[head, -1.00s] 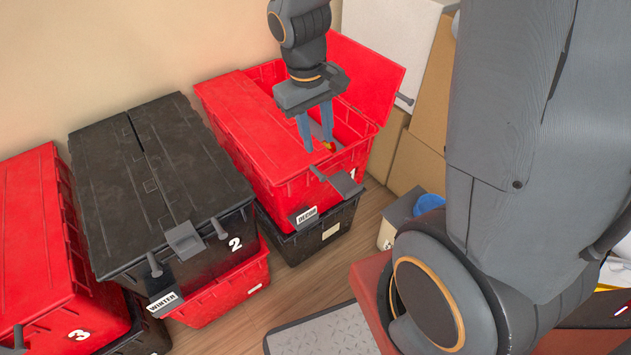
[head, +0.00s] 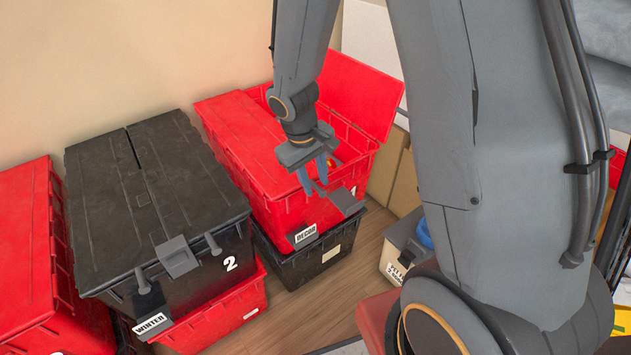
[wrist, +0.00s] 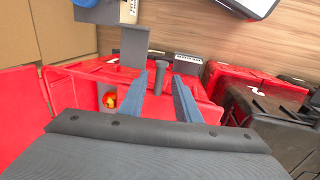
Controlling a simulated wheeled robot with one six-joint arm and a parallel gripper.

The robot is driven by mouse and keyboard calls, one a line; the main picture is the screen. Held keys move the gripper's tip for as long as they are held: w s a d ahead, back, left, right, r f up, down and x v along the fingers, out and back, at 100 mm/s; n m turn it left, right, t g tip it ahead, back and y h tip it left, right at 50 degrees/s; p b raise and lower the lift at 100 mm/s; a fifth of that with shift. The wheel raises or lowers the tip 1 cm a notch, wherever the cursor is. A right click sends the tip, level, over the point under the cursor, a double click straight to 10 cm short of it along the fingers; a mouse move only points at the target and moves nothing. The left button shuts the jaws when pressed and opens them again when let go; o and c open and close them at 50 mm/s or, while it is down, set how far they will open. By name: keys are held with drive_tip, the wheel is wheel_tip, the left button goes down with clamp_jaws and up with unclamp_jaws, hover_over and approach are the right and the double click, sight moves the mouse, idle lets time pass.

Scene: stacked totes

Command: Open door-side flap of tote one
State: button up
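Tote one (head: 283,207) is red, with a DECOR tag, and stands on a black tote. Its right flap (head: 362,92) is raised open, and its left flap (head: 240,142) lies closed. My gripper (head: 315,188) is over the tote's front end, left of the grey latch plate (head: 346,202). In the wrist view the two blue fingers (wrist: 168,72) are apart, with a grey peg (wrist: 161,69) showing between or just beyond their tips. I cannot tell whether they touch it. A small red and yellow item (wrist: 109,100) shows inside the open half.
A black tote marked 2 (head: 215,262) stands close at the left on a red tote, and another red tote (head: 22,245) is farther left. Cardboard boxes (head: 405,180) stand at the right. A small lidded bin (head: 398,257) is on the wood floor.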

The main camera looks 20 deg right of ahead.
drive_tip(key=shift+d+f, duration=0.1)
clamp_jaws()
